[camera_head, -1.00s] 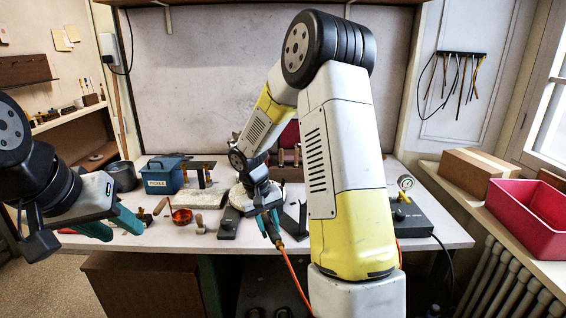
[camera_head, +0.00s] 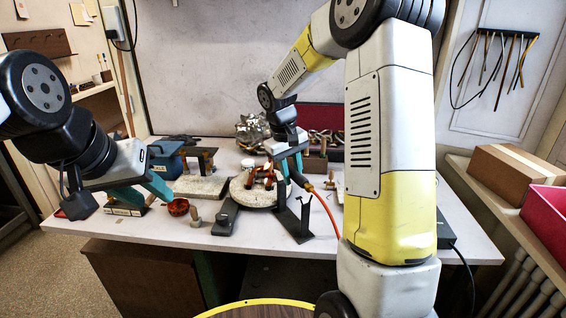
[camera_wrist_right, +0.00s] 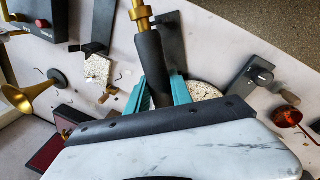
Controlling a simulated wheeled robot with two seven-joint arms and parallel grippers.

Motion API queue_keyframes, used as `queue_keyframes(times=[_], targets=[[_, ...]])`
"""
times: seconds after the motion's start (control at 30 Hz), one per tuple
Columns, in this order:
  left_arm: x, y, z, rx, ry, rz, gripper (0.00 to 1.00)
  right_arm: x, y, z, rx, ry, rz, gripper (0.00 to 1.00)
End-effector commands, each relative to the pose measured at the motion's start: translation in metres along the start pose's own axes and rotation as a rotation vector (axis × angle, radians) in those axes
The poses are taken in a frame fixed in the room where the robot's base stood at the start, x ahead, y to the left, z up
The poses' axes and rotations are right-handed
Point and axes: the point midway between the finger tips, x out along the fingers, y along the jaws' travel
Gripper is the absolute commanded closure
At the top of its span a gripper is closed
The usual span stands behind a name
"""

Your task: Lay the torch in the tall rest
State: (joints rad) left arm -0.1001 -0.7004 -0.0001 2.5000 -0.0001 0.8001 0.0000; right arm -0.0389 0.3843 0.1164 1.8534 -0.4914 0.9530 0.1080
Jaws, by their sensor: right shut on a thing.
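My right gripper (camera_head: 292,165) is above the middle of the bench, shut on the dark handle of the torch (camera_head: 304,183), whose orange hose trails down to the right. In the right wrist view the torch (camera_wrist_right: 151,55) stands between the teal fingers, with a brass end pointing up the picture. A dark metal stand (camera_head: 292,222), which looks like the tall rest, is on the bench just below the torch in the head view. The torch appears above it; contact cannot be told. My left gripper (camera_head: 142,192) is open and empty over the left bench edge.
A round pale soldering board (camera_head: 262,197) with copper-coloured pieces lies left of the stand. A dark block with a knob (camera_head: 226,216) and a red bowl (camera_head: 178,207) are further left. A blue box (camera_head: 166,162) stands behind. The bench's front strip is mostly clear.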

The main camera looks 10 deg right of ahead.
Motion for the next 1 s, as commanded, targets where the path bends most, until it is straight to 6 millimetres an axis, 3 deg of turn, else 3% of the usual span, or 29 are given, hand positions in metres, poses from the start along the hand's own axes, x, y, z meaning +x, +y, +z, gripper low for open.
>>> queue_keyframes(times=[0.5, 1.0], targets=[[0.0, 0.0, 0.0, 0.0, 0.0, 0.0, 0.62, 0.042, -0.008, 0.0, -0.001, 0.0, 0.0, 1.0], [0.0, 0.0, 0.0, 0.0, 0.0, 0.0, 0.62, 0.046, -0.009, 0.0, 0.001, 0.002, 0.001, 1.0]])
